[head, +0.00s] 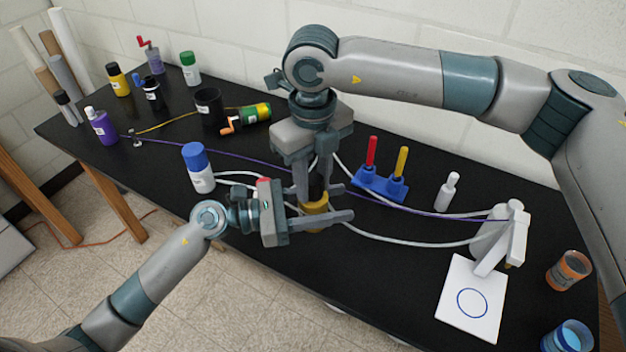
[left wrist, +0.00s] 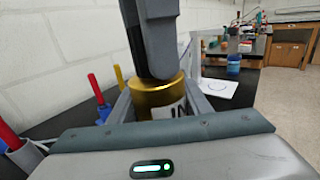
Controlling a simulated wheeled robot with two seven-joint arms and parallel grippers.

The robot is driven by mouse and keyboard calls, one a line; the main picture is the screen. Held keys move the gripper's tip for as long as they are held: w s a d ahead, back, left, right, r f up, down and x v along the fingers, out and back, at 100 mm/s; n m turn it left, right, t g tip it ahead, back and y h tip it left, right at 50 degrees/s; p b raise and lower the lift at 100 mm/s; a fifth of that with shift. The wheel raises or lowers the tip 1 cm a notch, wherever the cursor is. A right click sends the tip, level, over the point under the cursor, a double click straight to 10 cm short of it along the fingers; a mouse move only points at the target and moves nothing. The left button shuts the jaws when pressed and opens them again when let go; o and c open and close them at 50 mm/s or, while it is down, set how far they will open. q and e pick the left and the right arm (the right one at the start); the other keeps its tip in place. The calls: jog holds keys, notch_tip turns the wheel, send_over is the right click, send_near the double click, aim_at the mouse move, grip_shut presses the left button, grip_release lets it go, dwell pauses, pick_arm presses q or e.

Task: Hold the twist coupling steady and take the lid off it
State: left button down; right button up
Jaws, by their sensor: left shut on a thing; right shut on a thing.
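The twist coupling (head: 314,213) stands at the middle of the black table, with a gold-yellow body. Its gold body also shows in the left wrist view (left wrist: 156,96), with a white label marked in black. My left gripper (head: 326,218) comes in level from the left and is shut on the body, one finger on each side. In the left wrist view the right fingers (left wrist: 152,45) hide the lid. I cannot tell whether lid and body touch.
A blue-capped white bottle (head: 198,168) stands left of the coupling. A blue stand (head: 380,185) with red and yellow pegs is right of it. Purple (head: 240,160) and white (head: 420,243) cables run close by. A white square (head: 471,300) lies at the right.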

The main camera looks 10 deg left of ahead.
jog(key=n, duration=0.4)
jog(key=shift+n, duration=0.3)
jog(key=n, duration=0.8)
jog(key=shift+n, duration=0.4)
jog(key=n, duration=0.4)
jog(key=shift+w, duration=0.1)
jog(key=shift+r, duration=0.45)
jog(key=shift+r, duration=0.7)
